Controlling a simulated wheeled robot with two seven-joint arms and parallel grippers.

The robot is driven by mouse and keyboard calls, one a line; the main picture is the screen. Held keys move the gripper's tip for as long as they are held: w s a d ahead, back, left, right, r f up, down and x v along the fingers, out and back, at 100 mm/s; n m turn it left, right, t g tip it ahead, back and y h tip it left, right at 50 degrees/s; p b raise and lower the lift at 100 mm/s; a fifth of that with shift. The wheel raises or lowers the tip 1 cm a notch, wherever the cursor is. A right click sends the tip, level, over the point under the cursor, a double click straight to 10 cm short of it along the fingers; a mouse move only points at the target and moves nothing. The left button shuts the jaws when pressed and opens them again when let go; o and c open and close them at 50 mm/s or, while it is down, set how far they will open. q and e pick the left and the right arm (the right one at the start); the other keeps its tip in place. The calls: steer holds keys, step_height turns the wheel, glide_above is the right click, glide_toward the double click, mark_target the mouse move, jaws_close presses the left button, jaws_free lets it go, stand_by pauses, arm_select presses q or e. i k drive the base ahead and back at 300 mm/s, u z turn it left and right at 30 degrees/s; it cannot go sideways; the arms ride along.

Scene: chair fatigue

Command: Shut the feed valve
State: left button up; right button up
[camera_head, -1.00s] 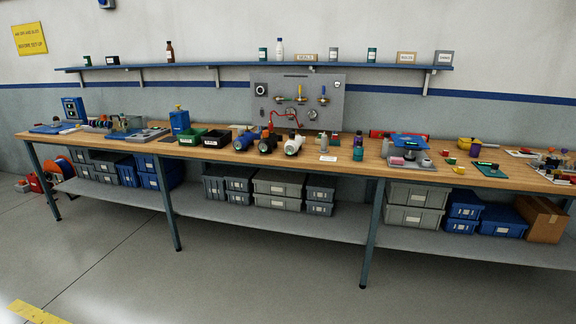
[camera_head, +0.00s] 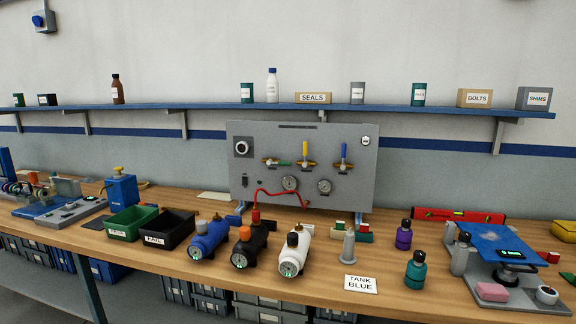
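A grey panel (camera_head: 248,202) stands upright at the back of the workbench. It carries three brass valves in a row. The left valve has a green lever (camera_head: 282,163) lying level. The middle valve has a yellow lever (camera_head: 305,151) standing upright. The right valve has a blue lever (camera_head: 344,152) standing upright. I cannot read which one is the feed valve. Neither of my grippers is in view.
A blue cylinder (camera_head: 208,239) and a white cylinder (camera_head: 295,251) lie beside the black one in front of the panel. A "TANK BLUE" card (camera_head: 361,284) lies to their right. Black (camera_head: 167,230) and green (camera_head: 131,223) bins stand left. A blue shelf (camera_head: 420,110) runs above.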

mark_target(280, 163)
steer(key=i, duration=0.5)
steer(key=z, duration=1.3)
steer(key=k, duration=0.6)
steer(key=u, duration=0.25)
steer(key=i, duration=0.5)
steer(key=z, duration=0.05)
